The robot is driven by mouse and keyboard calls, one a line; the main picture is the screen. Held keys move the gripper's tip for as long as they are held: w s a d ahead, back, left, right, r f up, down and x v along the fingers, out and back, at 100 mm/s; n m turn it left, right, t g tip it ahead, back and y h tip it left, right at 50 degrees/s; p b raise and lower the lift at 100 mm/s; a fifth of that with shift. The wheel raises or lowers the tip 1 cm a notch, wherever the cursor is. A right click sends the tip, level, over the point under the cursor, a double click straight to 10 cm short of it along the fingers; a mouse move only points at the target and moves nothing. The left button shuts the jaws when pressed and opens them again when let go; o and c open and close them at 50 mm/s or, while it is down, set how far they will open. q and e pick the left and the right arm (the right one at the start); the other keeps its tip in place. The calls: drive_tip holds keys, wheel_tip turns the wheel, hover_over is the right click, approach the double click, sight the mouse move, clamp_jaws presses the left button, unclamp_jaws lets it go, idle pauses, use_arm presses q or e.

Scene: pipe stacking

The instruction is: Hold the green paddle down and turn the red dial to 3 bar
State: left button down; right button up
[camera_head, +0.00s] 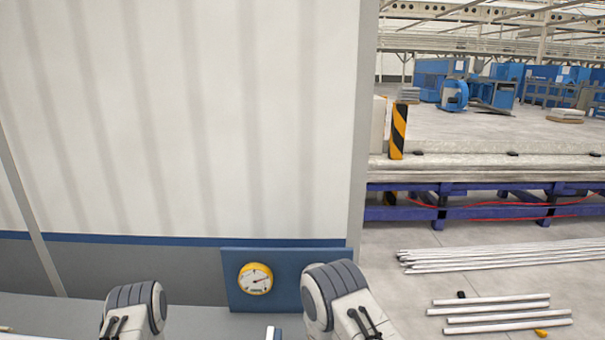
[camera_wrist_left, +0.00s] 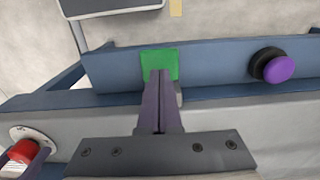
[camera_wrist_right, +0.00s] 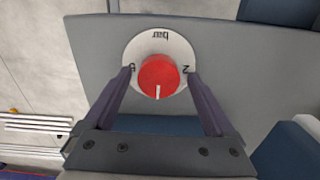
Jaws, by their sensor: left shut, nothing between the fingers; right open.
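The green paddle (camera_wrist_left: 158,63) is on a blue panel in the left wrist view. My left gripper (camera_wrist_left: 160,76) is shut, with its fingertips overlapping the paddle's lower part; contact cannot be told. The red dial (camera_wrist_right: 158,77) sits on a white disc (camera_wrist_right: 160,38) marked "bar", upside down in the right wrist view. The dial's white mark points to the bottom of that picture. My right gripper (camera_wrist_right: 160,73) is open, one finger on each side of the dial, covering parts of the disc's numerals. In the head view both grippers are below the picture.
A yellow-rimmed gauge (camera_head: 256,279) is on the blue panel (camera_head: 310,262) in the head view, its needle pointing right. A purple knob (camera_wrist_left: 279,68) is right of the paddle. Metal pipes (camera_head: 498,312) lie on the floor at right.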

drive_tip(key=shift+r, duration=0.1)
drive_tip(key=shift+r, duration=1.9)
drive_tip(key=m, duration=0.8)
drive_tip(key=shift+m, duration=0.3)
drive_tip(key=m, duration=0.8)
drive_tip(key=shift+m, duration=0.3)
drive_tip(key=shift+f, duration=0.15)
